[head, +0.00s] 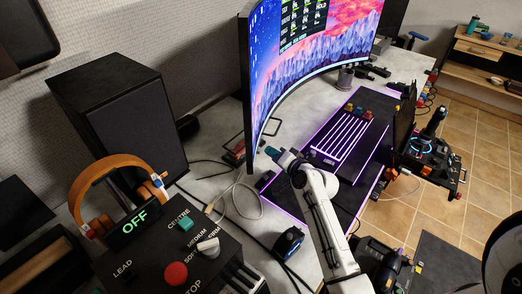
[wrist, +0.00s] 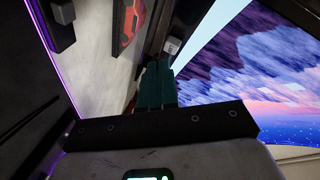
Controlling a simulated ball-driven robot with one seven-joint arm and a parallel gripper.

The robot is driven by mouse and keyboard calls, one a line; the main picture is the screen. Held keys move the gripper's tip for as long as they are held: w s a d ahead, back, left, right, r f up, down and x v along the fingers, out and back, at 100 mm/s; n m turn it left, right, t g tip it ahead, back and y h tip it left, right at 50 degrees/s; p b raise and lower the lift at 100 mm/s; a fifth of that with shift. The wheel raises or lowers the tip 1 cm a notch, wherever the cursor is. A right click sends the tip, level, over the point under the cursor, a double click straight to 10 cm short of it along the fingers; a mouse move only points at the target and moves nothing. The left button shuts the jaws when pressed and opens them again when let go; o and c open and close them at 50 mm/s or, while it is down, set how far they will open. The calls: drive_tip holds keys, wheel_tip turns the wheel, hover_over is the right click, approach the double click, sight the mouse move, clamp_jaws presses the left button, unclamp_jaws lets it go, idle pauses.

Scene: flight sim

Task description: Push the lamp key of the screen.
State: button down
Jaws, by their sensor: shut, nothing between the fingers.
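The curved screen (head: 312,42) stands on the desk at the upper middle of the head view. In the wrist view its lit face (wrist: 245,70) fills the right side. A small pale key (wrist: 172,46) with a faint mark shows at the screen's lower edge, just beyond my fingertips; I cannot read the mark clearly. My gripper (head: 272,153) is near the lower edge of the screen. In the wrist view its teal fingers (wrist: 156,70) are shut and empty, pointing close to the key. Whether they touch it, I cannot tell. The key is not discernible in the head view.
A purple-lit keyboard mat (head: 330,140) lies to the right of my gripper. A black speaker (head: 118,110), headphones (head: 85,185) and a button panel (head: 185,255) stand at left. Cables and a blue tape measure (head: 288,243) lie on the desk (head: 215,190).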

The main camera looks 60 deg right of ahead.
drive_tip(key=shift+w+a, duration=0.3)
drive_tip(key=shift+w, duration=0.25)
idle(0.8)
drive_tip(key=shift+s, duration=0.1)
drive_tip(key=shift+s+d, duration=0.4)
drive_tip(key=shift+s, duration=0.35)
drive_tip(key=s+d+b, duration=0.1)
drive_tip(key=s, duration=0.2)
drive_tip(key=s+d+b, duration=0.1)
drive_tip(key=s, duration=0.1)
drive_tip(key=shift+s+d+b, duration=0.2)
drive_tip(key=shift+d+b, duration=0.1)
drive_tip(key=shift+b, duration=0.05)
idle(0.5)
